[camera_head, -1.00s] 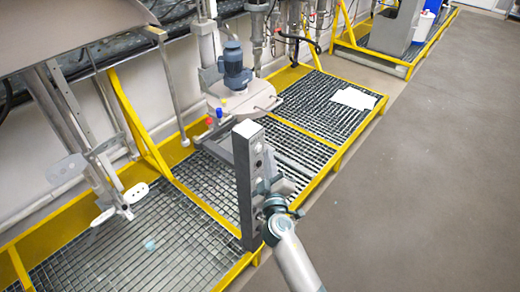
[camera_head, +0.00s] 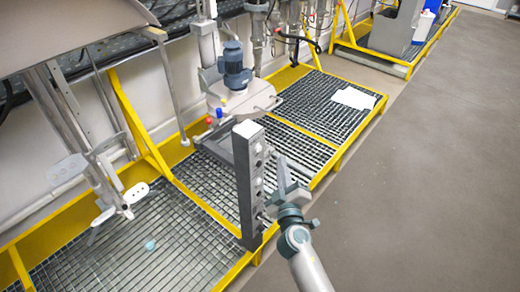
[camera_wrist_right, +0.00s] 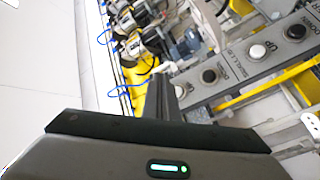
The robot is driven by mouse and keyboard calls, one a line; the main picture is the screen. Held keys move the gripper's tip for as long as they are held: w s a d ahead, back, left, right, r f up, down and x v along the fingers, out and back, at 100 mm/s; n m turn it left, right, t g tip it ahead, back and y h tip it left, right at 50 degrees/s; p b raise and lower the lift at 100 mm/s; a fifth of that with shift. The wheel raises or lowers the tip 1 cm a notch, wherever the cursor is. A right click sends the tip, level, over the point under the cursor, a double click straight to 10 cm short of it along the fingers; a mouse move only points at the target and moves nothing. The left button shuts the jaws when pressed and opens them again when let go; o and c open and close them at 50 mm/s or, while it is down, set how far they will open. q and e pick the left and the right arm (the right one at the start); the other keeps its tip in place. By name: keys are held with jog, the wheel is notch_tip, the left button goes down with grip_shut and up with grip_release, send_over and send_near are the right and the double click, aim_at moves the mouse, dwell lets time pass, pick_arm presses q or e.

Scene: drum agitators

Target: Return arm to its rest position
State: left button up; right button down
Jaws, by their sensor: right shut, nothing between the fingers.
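My right gripper (camera_head: 283,168) is shut and empty, just right of the grey control post (camera_head: 248,190). Its arm comes in from the bottom of the head view. A gap shows between the fingers and the post's button face at the upper part. In the right wrist view the shut dark fingers (camera_wrist_right: 160,97) point up the picture. The post's panel (camera_wrist_right: 234,84) lies to their right there, with black and white buttons and printed labels. My left gripper is not in view.
A blue motor (camera_head: 234,66) on a grey drum lid stands behind the post. Yellow-framed floor grating (camera_head: 150,245) runs along the wall, with steel agitator paddles (camera_head: 100,180) at left. White sheets (camera_head: 354,98) lie on the grating. The grey floor (camera_head: 430,180) at right is clear.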

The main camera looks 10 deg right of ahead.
dwell(0.4)
jog(key=s+f+g+y+b, duration=0.1)
jog(key=s+f+g, duration=0.2)
jog(key=f, duration=1)
jog(key=s+f+g+y, duration=0.1)
jog(key=s+f+g, duration=0.15)
jog(key=f, duration=0.95)
jog(key=s+f+m+g+b, duration=0.1)
jog(key=s+f+g, duration=0.1)
jog(key=s+f, duration=0.55)
jog(key=s+f+m+g, duration=0.15)
jog(key=s+f, duration=0.25)
jog(key=f, duration=0.6)
jog(key=s+d+f+m+g, duration=0.1)
jog(key=s+d+f+g, duration=0.1)
jog(key=s+f, duration=0.5)
jog(key=s+d+f+m+g+b, duration=0.1)
jog(key=s+f, duration=0.6)
jog(key=s, duration=1.3)
jog(key=s+d+f+m+g+b, duration=0.1)
jog(key=s+d+f+g, duration=0.2)
jog(key=s, duration=1)
notch_tip(320, 180, down, 4)
jog(key=g, duration=0.2)
jog(key=shift+s+d+f+g+y, duration=0.15)
jog(key=shift+f+g+y, duration=0.05)
jog(key=shift+g+y, duration=0.1)
